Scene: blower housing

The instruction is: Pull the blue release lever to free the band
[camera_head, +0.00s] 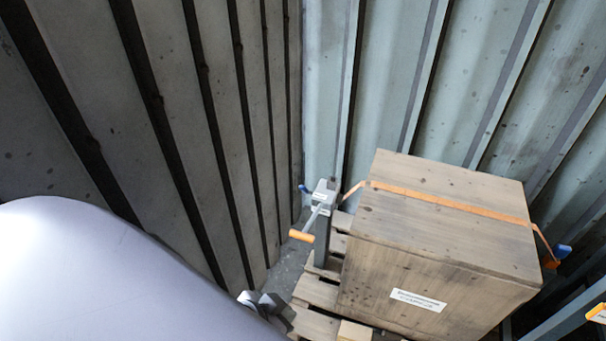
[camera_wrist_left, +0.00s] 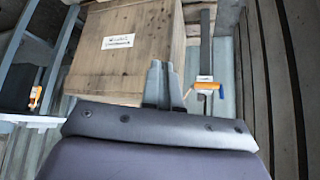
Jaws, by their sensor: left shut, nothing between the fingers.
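An orange band (camera_head: 450,203) runs across the top of a wooden crate (camera_head: 440,245). At its left end is a grey winch (camera_head: 325,190) on a post, with a small blue lever (camera_head: 305,188) and a crank with an orange handle (camera_head: 301,236). At the band's right end is another blue part (camera_head: 564,251); I cannot tell which blue part is the release lever. My left gripper (camera_head: 264,300) is shut and empty, low and left of the crate, below the orange handle. In the left wrist view its fingers (camera_wrist_left: 163,72) are together in front of the crate (camera_wrist_left: 130,45), left of the orange handle (camera_wrist_left: 206,86).
The crate stands on a wooden pallet (camera_head: 315,291). Corrugated walls (camera_head: 220,110) close in on the left and behind (camera_head: 395,75). A grey beam with an orange-ended part (camera_head: 597,313) is at the lower right. A narrow strip of floor lies left of the pallet.

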